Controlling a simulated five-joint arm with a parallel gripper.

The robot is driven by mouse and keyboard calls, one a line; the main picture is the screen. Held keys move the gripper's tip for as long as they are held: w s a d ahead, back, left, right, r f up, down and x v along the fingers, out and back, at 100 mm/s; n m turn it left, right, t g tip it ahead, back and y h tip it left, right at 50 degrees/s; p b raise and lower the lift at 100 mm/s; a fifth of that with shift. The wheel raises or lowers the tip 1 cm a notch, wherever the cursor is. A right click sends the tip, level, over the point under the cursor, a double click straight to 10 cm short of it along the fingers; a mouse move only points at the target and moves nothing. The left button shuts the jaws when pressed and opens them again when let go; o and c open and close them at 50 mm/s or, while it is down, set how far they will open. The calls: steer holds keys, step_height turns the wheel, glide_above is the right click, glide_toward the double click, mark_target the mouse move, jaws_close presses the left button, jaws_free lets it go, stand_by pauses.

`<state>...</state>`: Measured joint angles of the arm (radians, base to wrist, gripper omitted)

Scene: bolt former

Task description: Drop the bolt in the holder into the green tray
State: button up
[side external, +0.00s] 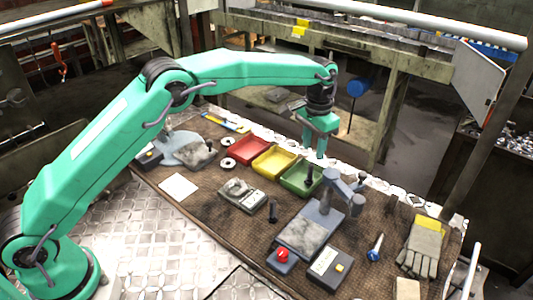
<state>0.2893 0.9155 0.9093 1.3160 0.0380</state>
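My gripper (320,153) is at the end of the green arm, pointing down just above the back right edge of the green tray (289,183). Its fingers are too small to tell whether they are open or shut. A dark upright bolt-like piece (309,175) shows at the green tray's right side, below and left of the fingertips; I cannot tell whether it stands in the tray or hangs free. Another dark bolt-like piece (273,212) stands upright on the brown mat in front of the tray. I cannot make out a separate holder for certain.
A red tray (250,163) and yellow tray (274,173) sit left of the green one. A blue-grey press-like device (307,232) stands in front right. A red button box (282,257), a blue-handled tool (375,248) and gloves (424,250) lie on the bench.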

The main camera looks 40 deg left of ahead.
step_height(320, 180, up, 4)
steer(key=shift+r, duration=0.2)
stand_by(0.5)
steer(key=s+a+r+n+t, duration=0.1)
steer(key=s+a+r+t, duration=0.1)
steer(key=s+a+r, duration=0.5)
steer(key=s+a+r+n+t, duration=0.1)
steer(key=s+a+r, duration=0.4)
steer(key=s+r, duration=0.4)
steer(key=s+a+f+n+t, duration=0.1)
steer(key=s+a+f, duration=0.2)
steer(key=s, duration=0.7)
steer(key=s+a+f+t, duration=0.1)
steer(key=s+f, duration=0.3)
steer(key=s, duration=0.7)
steer(key=shift+s+a+n+t, duration=0.2)
steer(key=shift+a+n+t, duration=0.15)
steer(key=shift+a, duration=0.55)
